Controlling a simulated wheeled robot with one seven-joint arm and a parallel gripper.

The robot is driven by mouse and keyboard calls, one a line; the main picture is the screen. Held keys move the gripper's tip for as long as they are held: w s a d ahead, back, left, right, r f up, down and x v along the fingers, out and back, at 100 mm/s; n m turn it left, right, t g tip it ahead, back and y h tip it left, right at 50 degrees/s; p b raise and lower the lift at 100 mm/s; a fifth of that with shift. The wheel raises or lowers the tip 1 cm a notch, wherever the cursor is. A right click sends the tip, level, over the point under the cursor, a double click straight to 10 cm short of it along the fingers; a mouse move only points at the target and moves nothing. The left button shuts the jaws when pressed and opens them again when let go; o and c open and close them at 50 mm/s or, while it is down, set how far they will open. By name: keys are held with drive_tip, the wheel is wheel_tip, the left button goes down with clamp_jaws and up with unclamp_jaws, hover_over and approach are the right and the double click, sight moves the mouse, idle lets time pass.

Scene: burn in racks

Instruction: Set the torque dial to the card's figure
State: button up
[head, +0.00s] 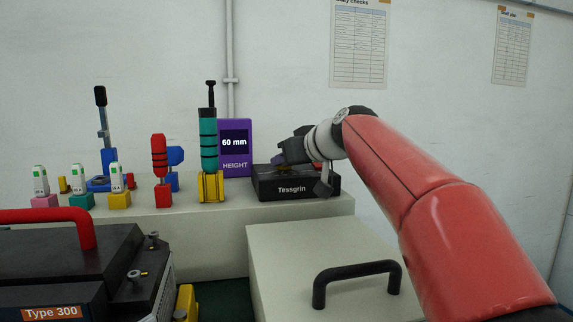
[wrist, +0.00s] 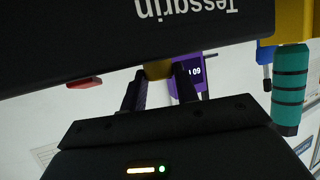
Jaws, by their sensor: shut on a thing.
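The black Tessgrin box (head: 262,188) sits at the right end of the bench; it fills the top of the wrist view, upside down (wrist: 60,50). My gripper (head: 283,158) is over the box top. In the wrist view its two fingers (wrist: 157,78) are either side of a small yellow-brown knob (wrist: 158,70), which I take for the torque dial, and are shut on it. The dial's scale and pointer are hidden. A purple display (head: 235,165) behind reads "60 mm" and "HEIGHT". I cannot make out a torque card or its figure.
A teal-handled tool (head: 208,135) stands in a yellow holder (head: 211,187) just left of the box. A red-handled tool (head: 159,155) and several small holders stand further left. A grey cabinet with a black handle (head: 355,272) is in front. Sheets (head: 359,45) hang on the wall.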

drive_tip(key=shift+w+d+n+g+y, duration=0.1)
drive_tip(key=shift+n+g+y, duration=0.55)
drive_tip(key=shift+n+y, duration=0.15)
drive_tip(key=shift+w+d+n+g+y, duration=0.1)
drive_tip(key=shift+n+g+y, duration=0.6)
drive_tip(key=shift+n, duration=0.2)
drive_tip(key=shift+g, duration=0.25)
drive_tip(key=o, duration=1)
drive_tip(key=shift+s, duration=0.1)
drive_tip(key=v, duration=0.7)
drive_tip(key=shift+s+d, duration=0.15)
drive_tip(key=shift+d, duration=0.2)
